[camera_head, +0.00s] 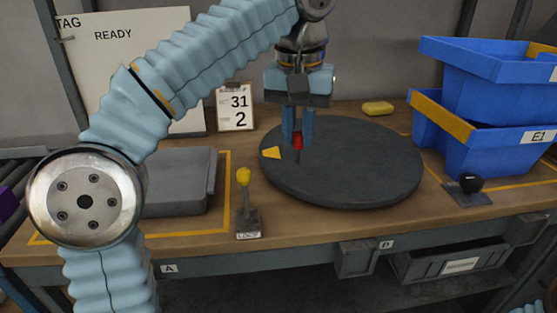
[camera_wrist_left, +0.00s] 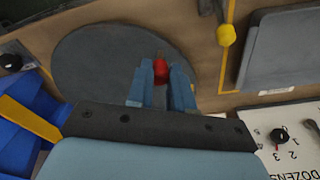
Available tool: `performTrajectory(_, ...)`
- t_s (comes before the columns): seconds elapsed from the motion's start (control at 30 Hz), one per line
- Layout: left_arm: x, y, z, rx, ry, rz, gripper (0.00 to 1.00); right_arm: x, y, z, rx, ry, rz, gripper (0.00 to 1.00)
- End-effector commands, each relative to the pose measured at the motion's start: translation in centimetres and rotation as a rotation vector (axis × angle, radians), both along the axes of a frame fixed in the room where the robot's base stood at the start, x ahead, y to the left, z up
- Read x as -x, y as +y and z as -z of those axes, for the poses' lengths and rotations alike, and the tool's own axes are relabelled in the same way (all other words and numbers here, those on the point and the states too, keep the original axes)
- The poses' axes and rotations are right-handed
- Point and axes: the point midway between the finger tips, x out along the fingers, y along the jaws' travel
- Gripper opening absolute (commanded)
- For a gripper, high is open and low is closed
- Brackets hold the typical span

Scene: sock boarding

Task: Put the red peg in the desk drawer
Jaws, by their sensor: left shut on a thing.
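The red peg (camera_head: 298,142) is between the fingers of my left gripper (camera_head: 298,138), which is shut on it. The gripper points down over the round dark turntable (camera_head: 380,160), near its left part. The peg's red top also shows between the blue fingertips in the left wrist view (camera_wrist_left: 161,70). Whether its lower end touches the turntable I cannot tell. Under the desk's front edge are a small grey box (camera_head: 355,259) near label B and a grey open bin (camera_head: 455,262) with a white label; which of these is the desk drawer I cannot tell. My right gripper is out of view.
A lever with a yellow knob (camera_head: 244,177) stands left of the turntable, beside a grey lidded case (camera_head: 185,180). Stacked blue bins (camera_head: 475,140) and a black-knobbed switch (camera_head: 470,184) are at right. A yellow block (camera_head: 377,108) and a calendar card (camera_head: 235,108) are behind.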

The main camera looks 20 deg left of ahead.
Motion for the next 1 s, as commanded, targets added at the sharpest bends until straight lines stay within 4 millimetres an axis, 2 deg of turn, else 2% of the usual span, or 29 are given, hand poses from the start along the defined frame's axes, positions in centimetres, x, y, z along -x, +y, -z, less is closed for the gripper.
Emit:
performTrajectory(0.03, -0.6, 1.5, 0.7, -0.002, 0.002, -0.008, 0.0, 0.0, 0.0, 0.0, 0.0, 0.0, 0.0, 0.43)
performTrajectory(0.13, -1.7, 4.1, 2.0, -0.002, 0.002, -0.008, 0.0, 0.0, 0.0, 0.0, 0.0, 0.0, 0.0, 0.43)
performTrajectory(0.2, -2.2, 5.1, 4.0, -0.002, 0.003, -0.004, 0.0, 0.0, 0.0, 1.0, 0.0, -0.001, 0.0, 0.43)
performTrajectory(0.3, -2.7, 6.3, 5.5, 0.0, 0.002, -0.002, 0.0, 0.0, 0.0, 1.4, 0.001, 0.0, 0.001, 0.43)
performTrajectory(0.57, -3.4, 7.7, 7.3, -0.001, 0.001, 0.0, 0.0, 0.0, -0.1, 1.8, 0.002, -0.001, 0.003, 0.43)
performTrajectory(0.7, -3.6, 8.2, 9.7, -0.001, 0.002, 0.0, 0.0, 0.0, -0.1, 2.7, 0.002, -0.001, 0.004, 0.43)
performTrajectory(0.8, -3.6, 8.2, 10.7, -0.001, 0.001, 0.0, 0.0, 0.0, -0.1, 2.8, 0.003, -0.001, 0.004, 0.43)
performTrajectory(1.0, -3.6, 8.1, 10.8, 0.001, -0.001, 0.001, 0.0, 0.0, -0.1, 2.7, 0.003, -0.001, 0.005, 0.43)
